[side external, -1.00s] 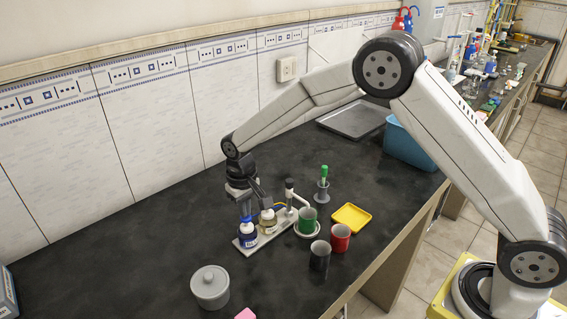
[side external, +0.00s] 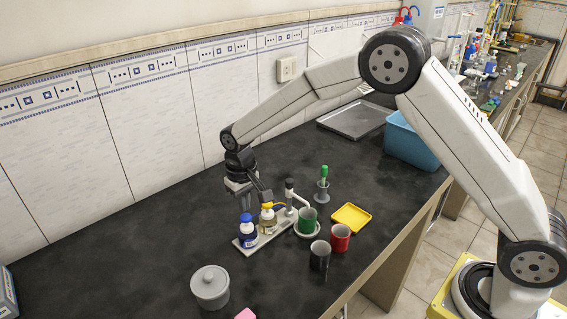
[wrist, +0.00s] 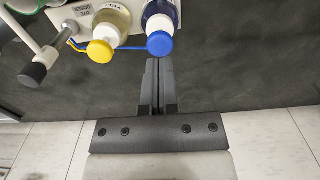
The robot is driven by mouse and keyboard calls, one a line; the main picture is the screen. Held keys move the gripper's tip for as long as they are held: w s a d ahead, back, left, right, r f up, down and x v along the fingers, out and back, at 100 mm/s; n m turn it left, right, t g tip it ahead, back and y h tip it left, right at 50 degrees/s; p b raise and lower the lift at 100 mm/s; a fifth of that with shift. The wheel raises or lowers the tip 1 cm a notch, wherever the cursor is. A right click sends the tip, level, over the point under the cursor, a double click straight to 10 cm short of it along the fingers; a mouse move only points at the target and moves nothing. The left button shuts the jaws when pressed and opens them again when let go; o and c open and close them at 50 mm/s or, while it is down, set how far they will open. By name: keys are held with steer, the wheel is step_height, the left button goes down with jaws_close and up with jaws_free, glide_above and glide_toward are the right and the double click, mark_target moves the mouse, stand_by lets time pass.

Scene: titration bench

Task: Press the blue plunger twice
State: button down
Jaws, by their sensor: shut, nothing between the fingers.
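The blue plunger (side external: 246,217) tops a blue-and-white bottle (side external: 248,237) on the left end of a pale rack plate (side external: 263,239). In the wrist view the blue plunger (wrist: 159,43) shows just beyond my fingertips. A yellow plunger (side external: 267,206) on an amber bottle stands to its right; in the wrist view it is on the left (wrist: 100,51). My gripper (side external: 246,207) is shut and empty, pointing down just above and behind the blue plunger. In the wrist view its fingers (wrist: 158,62) lie together. A small gap to the plunger is hard to judge.
A green cup (side external: 308,220) sits on a round pale base beside an upright rod. Red (side external: 340,238) and black (side external: 319,256) cups, a yellow tray (side external: 352,217) and a green-topped holder (side external: 323,190) stand to the right.

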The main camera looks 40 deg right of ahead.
mark_target(246, 216)
steer(key=shift+f, duration=1.8)
steer(key=shift+r, duration=1.8)
steer(key=shift+r, duration=3)
steer(key=s+d+f+t, duration=0.1)
steer(key=s+d, duration=0.4)
steer(key=s, duration=0.6)
steer(key=s+d+t, duration=0.1)
steer(key=s+d, duration=0.5)
steer(key=s, duration=0.5)
steer(key=shift+s+d+f+t, duration=0.25)
steer(key=shift+s+f+t, duration=0.05)
steer(key=shift+s+f, duration=0.1)
